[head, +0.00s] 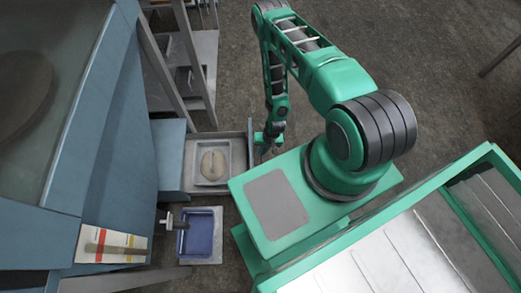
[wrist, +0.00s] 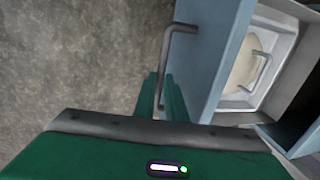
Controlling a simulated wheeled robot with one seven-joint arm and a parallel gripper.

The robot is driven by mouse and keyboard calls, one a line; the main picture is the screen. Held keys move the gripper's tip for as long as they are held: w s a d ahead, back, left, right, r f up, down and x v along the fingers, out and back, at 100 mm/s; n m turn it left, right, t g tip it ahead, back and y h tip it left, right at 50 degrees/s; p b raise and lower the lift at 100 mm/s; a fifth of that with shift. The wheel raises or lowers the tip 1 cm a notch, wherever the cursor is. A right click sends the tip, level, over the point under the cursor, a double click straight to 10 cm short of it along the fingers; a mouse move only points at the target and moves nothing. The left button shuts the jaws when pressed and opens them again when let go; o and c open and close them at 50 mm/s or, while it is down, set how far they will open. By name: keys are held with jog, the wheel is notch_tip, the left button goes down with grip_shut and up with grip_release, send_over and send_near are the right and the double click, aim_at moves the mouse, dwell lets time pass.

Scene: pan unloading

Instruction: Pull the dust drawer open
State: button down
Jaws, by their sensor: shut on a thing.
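The dust drawer (head: 238,135) sticks out to the right from the blue-grey machine (head: 170,150) in the head view. A pale square pan (head: 201,180) with a beige mass in it sits inside. In the wrist view the drawer's blue front panel (wrist: 212,55) carries a grey bar handle (wrist: 177,50). The pan (wrist: 290,35) shows behind that panel, with its own bent handle. My gripper (wrist: 162,92) is shut on the drawer handle, its green fingers on both sides of the bar. In the head view my gripper (head: 266,141) is at the drawer's outer end; the grip itself is too small to make out.
A blue tray (head: 217,239) on a grey plate lies below the drawer in the head view. A white and yellow card (head: 118,240) is at the lower left. A grey rack (head: 205,50) stands above the drawer. Bare floor (head: 230,90) lies beyond the drawer's end.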

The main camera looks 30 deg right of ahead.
jog(key=shift+d, duration=0.15)
jog(key=c, duration=1.8)
grip_release()
jog(key=shift+r, duration=0.1)
notch_tip(320, 180, up, 10)
jog(key=d, duration=0.2)
jog(key=shift+s+r, duration=0.2)
jog(key=shift+s, duration=0.2)
